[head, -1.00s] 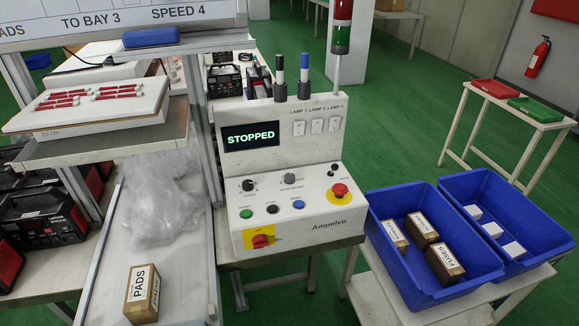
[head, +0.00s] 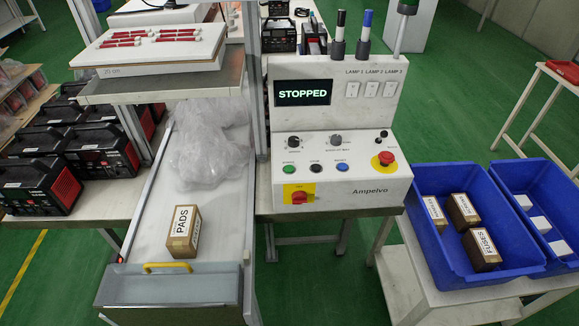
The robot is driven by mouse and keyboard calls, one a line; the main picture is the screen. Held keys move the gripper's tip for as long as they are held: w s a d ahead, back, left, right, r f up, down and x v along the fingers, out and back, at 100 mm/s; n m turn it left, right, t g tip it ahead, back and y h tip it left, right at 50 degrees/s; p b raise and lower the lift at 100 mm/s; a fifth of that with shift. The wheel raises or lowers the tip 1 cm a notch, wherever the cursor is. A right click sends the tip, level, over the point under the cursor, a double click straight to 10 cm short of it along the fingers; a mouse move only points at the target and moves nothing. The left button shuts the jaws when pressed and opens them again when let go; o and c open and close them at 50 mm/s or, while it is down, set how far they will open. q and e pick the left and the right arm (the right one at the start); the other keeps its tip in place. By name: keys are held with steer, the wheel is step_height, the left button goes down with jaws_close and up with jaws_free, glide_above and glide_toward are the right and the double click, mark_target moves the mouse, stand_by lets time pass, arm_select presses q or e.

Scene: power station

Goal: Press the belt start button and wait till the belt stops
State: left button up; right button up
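The control panel (head: 338,150) stands in the middle, right of the belt. Its display (head: 303,92) reads STOPPED. On its sloped face are a green button (head: 289,169), a black button (head: 315,168) and a blue button (head: 341,167) in a row; their small labels are hard to read. A red emergency knob (head: 386,158) is at the right and a red rotary switch (head: 299,196) on a yellow plate is at the lower left. The light belt (head: 215,215) carries a box marked PADS (head: 183,231). Neither of my grippers shows in the head view.
A grey cover with a yellow handle (head: 167,267) is at the belt's near end. Blue bins (head: 436,252) with boxes stand at the right. Black-and-red units (head: 100,150) stand at the left.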

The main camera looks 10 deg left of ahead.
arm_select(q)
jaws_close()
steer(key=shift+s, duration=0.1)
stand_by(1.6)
